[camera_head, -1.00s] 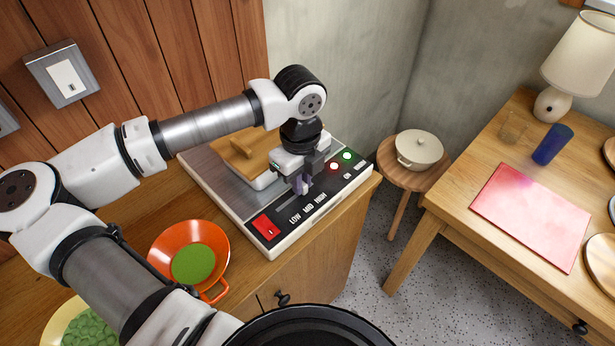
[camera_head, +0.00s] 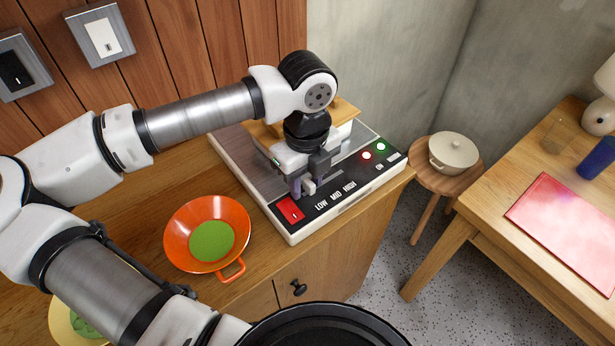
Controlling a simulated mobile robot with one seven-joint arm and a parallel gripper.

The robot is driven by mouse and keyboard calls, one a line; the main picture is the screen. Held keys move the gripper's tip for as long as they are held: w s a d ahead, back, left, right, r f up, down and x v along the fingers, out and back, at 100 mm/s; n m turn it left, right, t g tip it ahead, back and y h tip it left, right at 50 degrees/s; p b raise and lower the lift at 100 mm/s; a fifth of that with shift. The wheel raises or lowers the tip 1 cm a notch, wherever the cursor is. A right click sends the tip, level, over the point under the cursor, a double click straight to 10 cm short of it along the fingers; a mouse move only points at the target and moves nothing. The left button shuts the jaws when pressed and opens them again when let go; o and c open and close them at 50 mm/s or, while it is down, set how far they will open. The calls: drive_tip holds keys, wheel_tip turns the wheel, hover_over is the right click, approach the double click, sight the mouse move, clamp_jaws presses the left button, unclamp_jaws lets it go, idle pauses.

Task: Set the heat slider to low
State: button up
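The heat control is on the black front panel of a white-edged appliance (camera_head: 337,216) on the wooden counter. Its LOW (camera_head: 322,205), MID (camera_head: 336,195) and HIGH (camera_head: 349,186) labels are readable. My gripper (camera_head: 306,188) points down at the panel, just behind the LOW label and right of the red switch (camera_head: 291,209). The slider is hidden by my gripper, or cannot be told apart from its fingertips. A small purplish-grey part shows at the fingertips. Whether the fingers are shut on the slider cannot be seen.
Red and green lights (camera_head: 381,147) glow at the panel's right. A wooden board (camera_head: 343,110) lies behind my gripper on the appliance. An orange pan (camera_head: 178,232) stands to the left on the counter (camera_head: 262,236).

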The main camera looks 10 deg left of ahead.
sight(307, 183)
wheel_tip(307, 183, up, 14)
drive_tip(key=b, duration=0.2)
idle(0.4)
drive_tip(key=shift+f, duration=0.1)
